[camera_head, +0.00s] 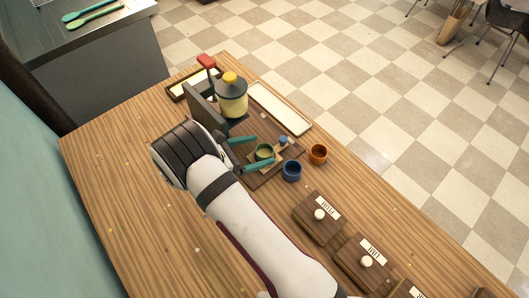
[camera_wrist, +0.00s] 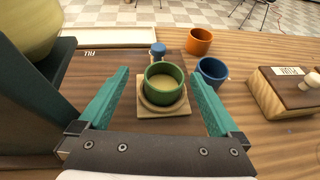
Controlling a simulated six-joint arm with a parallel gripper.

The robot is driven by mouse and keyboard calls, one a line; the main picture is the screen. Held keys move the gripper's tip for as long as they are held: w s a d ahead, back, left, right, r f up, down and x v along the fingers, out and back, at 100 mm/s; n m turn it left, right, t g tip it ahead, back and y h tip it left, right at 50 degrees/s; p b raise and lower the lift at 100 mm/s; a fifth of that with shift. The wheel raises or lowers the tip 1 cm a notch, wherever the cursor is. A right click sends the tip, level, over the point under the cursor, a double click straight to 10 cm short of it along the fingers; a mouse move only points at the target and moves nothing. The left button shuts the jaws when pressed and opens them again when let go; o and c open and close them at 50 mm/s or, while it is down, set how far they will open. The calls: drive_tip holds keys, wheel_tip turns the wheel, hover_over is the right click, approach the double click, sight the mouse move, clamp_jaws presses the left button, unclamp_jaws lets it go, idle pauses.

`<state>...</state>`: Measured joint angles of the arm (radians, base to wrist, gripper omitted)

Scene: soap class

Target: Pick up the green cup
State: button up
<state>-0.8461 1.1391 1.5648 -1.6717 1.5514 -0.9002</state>
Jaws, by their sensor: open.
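The green cup (camera_head: 264,151) stands upright on a small tan square stand on a dark brown board. In the wrist view the green cup (camera_wrist: 165,84) shows pale yellowish contents and sits on the round ring of the stand (camera_wrist: 148,112). My gripper (camera_head: 256,153) is open, with one teal finger on each side of the cup. In the wrist view my gripper (camera_wrist: 162,82) has visible gaps between both fingers and the cup, and holds nothing.
A blue cup (camera_head: 291,171) and an orange cup (camera_head: 318,154) stand close to the right. A small blue-topped item (camera_wrist: 158,50) is just behind the green cup. A yellow-topped dispenser (camera_head: 231,95) stands at the back left. Wooden labelled boxes (camera_head: 319,217) lie farther right.

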sight(271, 148)
drive_tip(key=x, duration=0.5)
drive_tip(key=shift+s+d, duration=0.2)
drive_tip(key=shift+s, duration=0.05)
drive_tip(key=c, duration=1.6)
drive_tip(key=shift+o, duration=0.2)
